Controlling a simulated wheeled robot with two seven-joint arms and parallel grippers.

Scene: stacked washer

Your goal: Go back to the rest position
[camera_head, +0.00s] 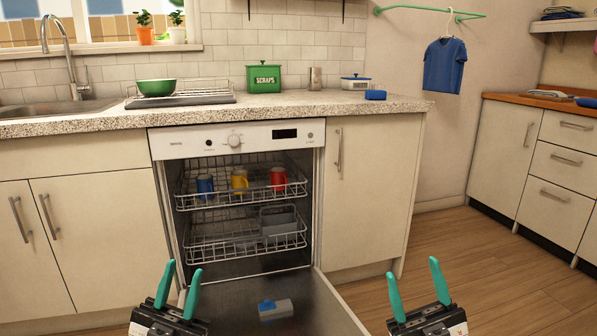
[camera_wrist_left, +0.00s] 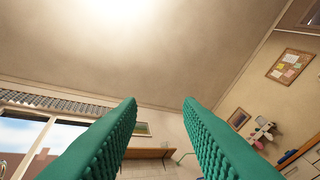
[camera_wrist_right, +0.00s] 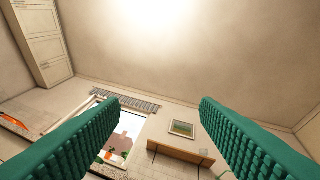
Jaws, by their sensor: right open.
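My left gripper (camera_head: 181,290) is in the lower left middle of the head view, in front of the open dishwasher. Its green fingers are apart with nothing between them; the left wrist view shows the same fingers (camera_wrist_left: 160,135) and mostly ceiling. My right gripper (camera_head: 417,288) is at the lower right of the head view, right of the dishwasher door. Its fingers are also apart and empty, as the right wrist view shows (camera_wrist_right: 172,135). Both grippers point upward and touch nothing that I can see.
The dishwasher door (camera_head: 335,318) is lowered, with a blue and grey item (camera_head: 275,309) on it. The upper rack (camera_head: 215,199) holds blue, yellow and red mugs; the lower rack (camera_head: 215,250) holds a grey basket. A counter (camera_head: 300,104) runs above. Open floor (camera_head: 490,270) lies right.

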